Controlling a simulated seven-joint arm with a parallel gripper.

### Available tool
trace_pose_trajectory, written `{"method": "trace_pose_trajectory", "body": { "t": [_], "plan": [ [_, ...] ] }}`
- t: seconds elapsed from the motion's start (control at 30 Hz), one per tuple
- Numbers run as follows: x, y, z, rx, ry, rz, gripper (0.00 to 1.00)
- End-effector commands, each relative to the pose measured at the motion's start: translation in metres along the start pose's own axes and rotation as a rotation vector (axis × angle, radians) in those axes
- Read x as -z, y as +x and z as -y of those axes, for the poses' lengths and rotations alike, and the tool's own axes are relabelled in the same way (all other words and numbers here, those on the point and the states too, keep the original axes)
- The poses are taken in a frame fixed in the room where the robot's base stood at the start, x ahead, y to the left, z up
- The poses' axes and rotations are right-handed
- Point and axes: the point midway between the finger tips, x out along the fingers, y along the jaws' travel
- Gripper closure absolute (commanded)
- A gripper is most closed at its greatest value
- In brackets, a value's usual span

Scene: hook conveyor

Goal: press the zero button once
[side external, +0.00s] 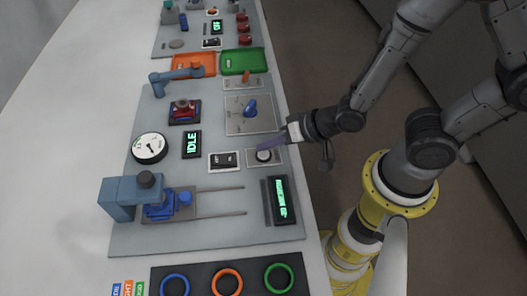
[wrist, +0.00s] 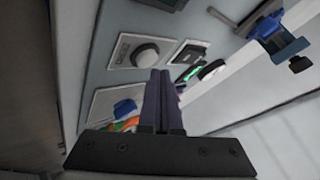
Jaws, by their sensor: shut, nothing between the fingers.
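In the wrist view the shut fingertips (wrist: 160,74) overlap the lower right edge of the button. I cannot tell whether they touch it.
A rocker switch plate (side external: 223,161) lies left of the button, and a blue knob (side external: 250,107) on a plate is above it.

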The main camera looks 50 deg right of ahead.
Motion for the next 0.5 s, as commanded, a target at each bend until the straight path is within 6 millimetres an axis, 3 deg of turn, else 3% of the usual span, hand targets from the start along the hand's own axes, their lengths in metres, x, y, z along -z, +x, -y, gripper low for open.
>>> {"method": "trace_pose_trajectory", "body": {
  "t": [0.5],
  "plan": [
    [-0.0031,0.0045,-0.0032,0.0,0.0,0.0,1.0]
  ]
}}
